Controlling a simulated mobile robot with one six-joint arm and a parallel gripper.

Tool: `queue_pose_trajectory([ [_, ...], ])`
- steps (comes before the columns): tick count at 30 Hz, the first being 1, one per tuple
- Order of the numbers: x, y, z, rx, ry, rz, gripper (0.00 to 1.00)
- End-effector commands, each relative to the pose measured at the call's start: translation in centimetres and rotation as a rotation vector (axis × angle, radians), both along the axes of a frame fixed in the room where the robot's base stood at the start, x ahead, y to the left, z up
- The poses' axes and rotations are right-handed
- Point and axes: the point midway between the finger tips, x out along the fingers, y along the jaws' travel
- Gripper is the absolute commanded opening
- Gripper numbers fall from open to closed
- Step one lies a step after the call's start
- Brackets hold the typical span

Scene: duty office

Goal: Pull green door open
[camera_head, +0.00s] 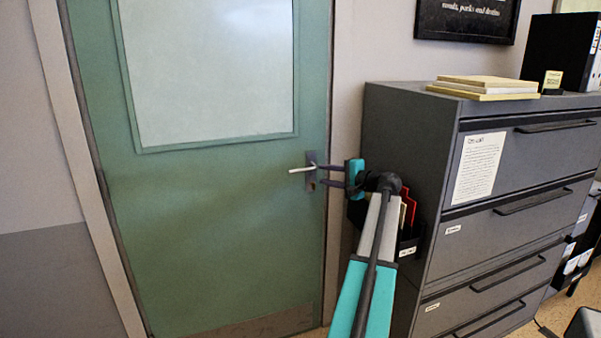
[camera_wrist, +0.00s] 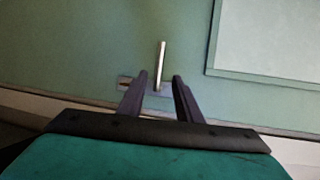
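The green door (camera_head: 220,215) has a large pale window panel in its upper half and looks shut in its frame. Its silver lever handle (camera_head: 302,170) sits at the right edge on a dark plate, pointing left. My gripper (camera_head: 320,175) reaches in from the right, with its two dark fingers pointing at the handle plate. In the wrist view the handle (camera_wrist: 160,64) shows between and beyond the two fingertips (camera_wrist: 158,80). The fingers are apart, with a gap on both sides of the handle. Whether the tips reach past the lever cannot be told.
A dark grey filing cabinet (camera_head: 405,130) stands close to the right of the door, with my arm passing in front of it. A black holder with folders (camera_head: 410,240) hangs on its side. Yellow pads (camera_head: 485,85) lie on top. The floor shows little.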

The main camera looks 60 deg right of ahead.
Motion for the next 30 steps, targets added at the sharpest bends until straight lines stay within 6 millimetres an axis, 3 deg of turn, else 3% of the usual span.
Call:
queue_pose_trajectory([
  [14,1.5,-0.4,-0.3,0.000,0.002,0.002,0.32],
  [30,8.6,-2.1,-1.6,0.000,0.002,0.002,0.32],
])
